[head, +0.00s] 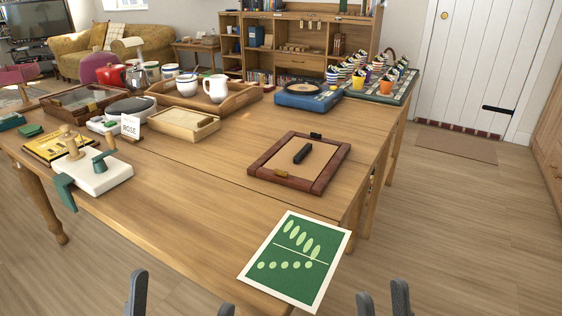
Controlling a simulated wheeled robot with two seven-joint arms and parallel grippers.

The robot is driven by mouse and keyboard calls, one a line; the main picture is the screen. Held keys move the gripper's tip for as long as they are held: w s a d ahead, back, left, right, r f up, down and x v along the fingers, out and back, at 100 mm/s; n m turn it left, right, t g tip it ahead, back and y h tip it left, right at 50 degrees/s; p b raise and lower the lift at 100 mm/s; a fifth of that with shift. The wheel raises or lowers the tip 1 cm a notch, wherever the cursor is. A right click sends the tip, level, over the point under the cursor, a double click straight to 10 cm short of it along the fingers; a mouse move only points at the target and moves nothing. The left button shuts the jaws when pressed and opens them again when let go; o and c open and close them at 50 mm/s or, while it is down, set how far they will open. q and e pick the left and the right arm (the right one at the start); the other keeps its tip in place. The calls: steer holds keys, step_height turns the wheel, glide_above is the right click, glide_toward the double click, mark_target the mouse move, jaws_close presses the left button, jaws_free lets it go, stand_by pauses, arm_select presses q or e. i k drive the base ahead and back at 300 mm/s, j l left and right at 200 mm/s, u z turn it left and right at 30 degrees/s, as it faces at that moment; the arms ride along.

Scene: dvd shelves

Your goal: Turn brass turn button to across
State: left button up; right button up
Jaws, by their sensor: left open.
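A framed board (263,154) with a reddish-brown wooden rim and a tan panel lies flat on the table. A small brass-coloured piece (281,174), which looks like the brass turn button, sits on its near rim. It is too small to tell clearly whether it lies along or across the rim. A dark piece (316,136) sits on the far rim, and a black bar (302,153) lies on the panel. My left gripper (182,302) is open and empty at the bottom edge. My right gripper (383,302) shows parted fingertips at the bottom. Both are well short of the frame.
A green card (294,262) with pale ovals lies at the table's near corner. A white device with a green handle (97,175) stands at left. A wooden tray (242,98) with a jug and a blue record player (308,96) stand behind. The table (190,215) is clear front left.

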mark_target(281, 173)
steer(key=i, duration=0.2)
steer(key=k+l, duration=0.2)
steer(key=k+l+z, duration=0.1)
steer(key=l, duration=0.35)
steer(key=k+l, duration=0.2)
steer(key=k+l+z, duration=0.1)
steer(key=l, duration=0.35)
steer(key=k+l, duration=0.2)
steer(key=l, duration=0.15)
steer(key=k+z, duration=0.05)
